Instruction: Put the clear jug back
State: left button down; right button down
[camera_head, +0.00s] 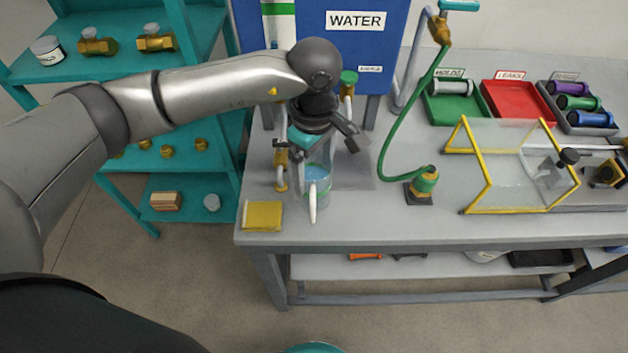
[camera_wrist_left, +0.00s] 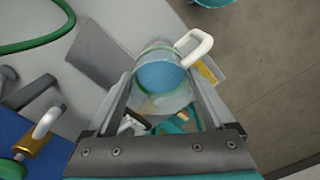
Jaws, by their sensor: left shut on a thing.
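The clear jug (camera_head: 318,183) has a white handle, a green band and blue liquid inside. It is over the left end of the grey bench, in front of the blue WATER panel (camera_head: 340,40). My left gripper (camera_head: 312,150) points down at it from above and is shut on it. In the left wrist view the jug (camera_wrist_left: 160,75) sits between the two fingers, its handle (camera_wrist_left: 197,46) to the upper right. I cannot tell whether its base touches the bench. My right gripper is not in view.
A yellow pad (camera_head: 262,215) lies at the bench's front left corner. A green hose (camera_head: 395,130) and its brass fitting (camera_head: 424,182) stand right of the jug. A yellow-edged clear guard (camera_head: 515,165) and trays are farther right. A teal shelf (camera_head: 185,75) stands left.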

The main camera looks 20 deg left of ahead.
pick_arm(q)
jog(key=shift+f, duration=2.3)
jog(key=shift+f, duration=0.15)
grip_release()
jog(key=shift+r, duration=0.5)
notch_tip(320, 180, up, 11)
jog(key=shift+r, duration=0.15)
